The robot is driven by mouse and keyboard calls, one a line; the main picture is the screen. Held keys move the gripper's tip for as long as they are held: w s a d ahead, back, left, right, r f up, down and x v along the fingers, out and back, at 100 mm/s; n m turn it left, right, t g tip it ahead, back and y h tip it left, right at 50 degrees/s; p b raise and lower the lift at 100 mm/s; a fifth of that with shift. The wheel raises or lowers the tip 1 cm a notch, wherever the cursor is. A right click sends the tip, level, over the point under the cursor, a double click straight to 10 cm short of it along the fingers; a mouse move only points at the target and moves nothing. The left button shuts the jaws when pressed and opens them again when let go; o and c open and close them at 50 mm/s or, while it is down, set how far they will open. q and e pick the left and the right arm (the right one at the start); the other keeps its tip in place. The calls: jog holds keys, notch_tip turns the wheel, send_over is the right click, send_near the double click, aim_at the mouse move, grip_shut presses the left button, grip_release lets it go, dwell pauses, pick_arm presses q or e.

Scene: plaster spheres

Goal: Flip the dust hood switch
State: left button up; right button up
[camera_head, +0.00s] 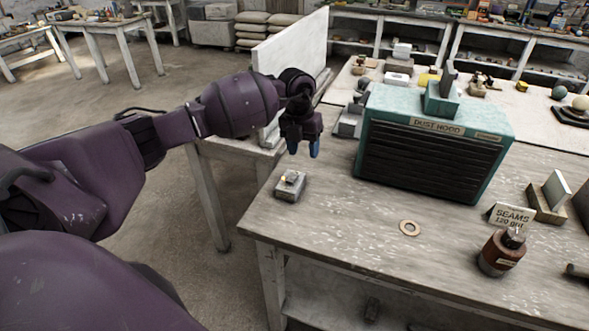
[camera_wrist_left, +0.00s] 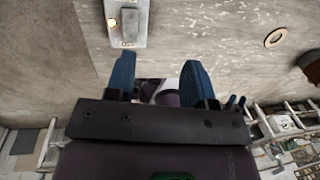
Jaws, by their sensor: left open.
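A small grey switch box (camera_head: 290,185) sits on the near left corner of the workbench, with a small raised lever and a pale yellow spot on top. In the left wrist view the switch box (camera_wrist_left: 127,22) shows at the top, beyond the fingertips and left of their middle. My left gripper (camera_head: 304,149) is open and empty, with blue fingers pointing down, above the bench and apart from the box. Its two fingers (camera_wrist_left: 159,68) stand wide apart in the wrist view. The teal dust hood (camera_head: 494,130), with a dark slatted front, stands behind and right of the switch box. My right gripper is not in view.
The workbench (camera_head: 330,220) has free room around the switch box. A pale upright panel (camera_head: 292,62) stands behind my left arm.

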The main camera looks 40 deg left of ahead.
aim_at(295, 174)
pick_arm(q)
jog(key=shift+y, duration=0.7)
jog(key=a+f, duration=0.1)
jog(key=f, duration=0.2)
jog(key=a+f, duration=0.1)
jog(key=f, duration=0.2)
jog(key=a+f, duration=0.1)
jog(key=f, duration=0.2)
jog(key=shift+w+b, duration=0.2)
jog(key=shift+b, duration=0.1)
jog(key=shift+c, duration=0.5)
